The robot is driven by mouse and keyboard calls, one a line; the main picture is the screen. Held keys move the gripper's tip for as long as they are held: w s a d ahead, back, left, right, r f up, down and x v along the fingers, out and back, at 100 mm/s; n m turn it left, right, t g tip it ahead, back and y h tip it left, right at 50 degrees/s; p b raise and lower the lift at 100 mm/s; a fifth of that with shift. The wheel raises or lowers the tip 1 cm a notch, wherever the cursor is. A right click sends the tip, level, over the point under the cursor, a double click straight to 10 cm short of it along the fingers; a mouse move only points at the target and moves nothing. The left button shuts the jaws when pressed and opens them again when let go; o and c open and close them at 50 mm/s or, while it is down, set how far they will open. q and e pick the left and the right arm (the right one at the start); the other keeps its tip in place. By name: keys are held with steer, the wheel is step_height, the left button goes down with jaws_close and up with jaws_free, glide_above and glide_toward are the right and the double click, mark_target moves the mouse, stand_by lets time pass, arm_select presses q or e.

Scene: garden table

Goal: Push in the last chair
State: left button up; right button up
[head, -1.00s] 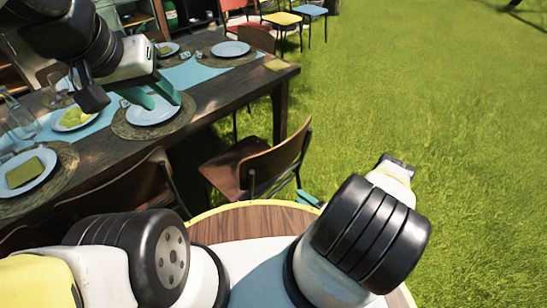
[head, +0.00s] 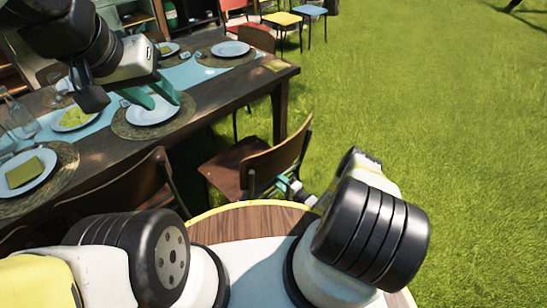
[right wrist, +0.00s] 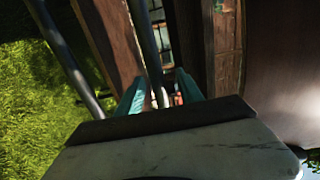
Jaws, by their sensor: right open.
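The wooden chair (head: 282,166) with a dark metal frame stands at the table's near right corner, its seat partly toward the table (head: 228,108). My right gripper (head: 279,187) is low behind its backrest, close to the frame, and is open. In the right wrist view its teal fingers (right wrist: 158,92) are apart, with a dark metal tube (right wrist: 145,40) running between or just beyond them. I cannot tell whether they touch it. My left gripper (head: 151,97) is open and empty above a plate (head: 152,112) on the table.
Another wooden chair (head: 128,190) stands at the table's near side, left of this one. Plates, woven mats and glasses (head: 18,112) cover the table. Red, yellow (head: 283,18) and blue chairs stand far back. Open grass (head: 430,110) lies to the right.

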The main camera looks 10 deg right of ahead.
jaws_close()
stand_by(1.4)
